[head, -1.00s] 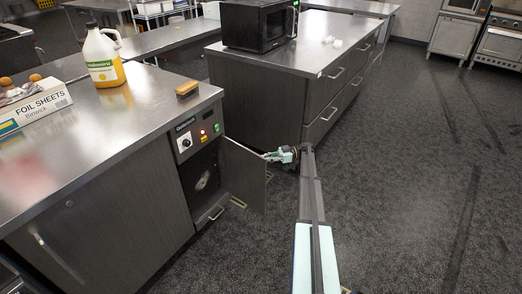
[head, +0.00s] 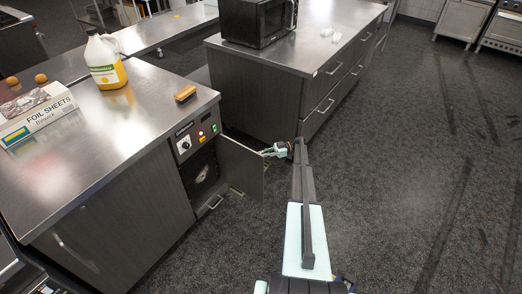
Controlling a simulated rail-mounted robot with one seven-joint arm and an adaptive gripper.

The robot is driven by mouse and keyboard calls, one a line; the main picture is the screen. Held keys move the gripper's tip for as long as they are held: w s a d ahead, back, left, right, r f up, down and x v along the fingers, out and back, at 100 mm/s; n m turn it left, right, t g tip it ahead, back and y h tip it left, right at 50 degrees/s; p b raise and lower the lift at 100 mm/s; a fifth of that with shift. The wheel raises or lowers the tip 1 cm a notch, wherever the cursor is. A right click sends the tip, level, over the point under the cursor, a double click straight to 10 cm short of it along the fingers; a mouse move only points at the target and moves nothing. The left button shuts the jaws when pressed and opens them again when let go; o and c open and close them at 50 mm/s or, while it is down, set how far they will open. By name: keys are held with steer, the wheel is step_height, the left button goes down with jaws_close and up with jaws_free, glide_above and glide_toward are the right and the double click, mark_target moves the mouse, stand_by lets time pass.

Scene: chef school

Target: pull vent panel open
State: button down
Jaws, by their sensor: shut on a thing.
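The vent panel (head: 240,171) is a dark grey hinged door on the right end of the steel-topped counter. It stands swung well out from the cabinet, and the dark opening (head: 203,172) behind it shows a round pale part inside. My gripper (head: 266,153) is at the panel's outer upper edge, shut on it. The fingertips are small and partly hidden at the panel edge. My arm reaches up to it from the lower right.
A control strip (head: 196,136) with a knob and lit buttons sits above the opening. A second drawer counter (head: 262,100) with a black microwave (head: 258,22) stands close behind the gripper. The dark floor (head: 390,190) on the right is clear.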

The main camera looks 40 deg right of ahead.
stand_by(0.4)
steer(key=c, duration=1.2)
jaws_free()
steer(key=b, duration=0.5)
steer(key=shift+a+f, duration=0.35)
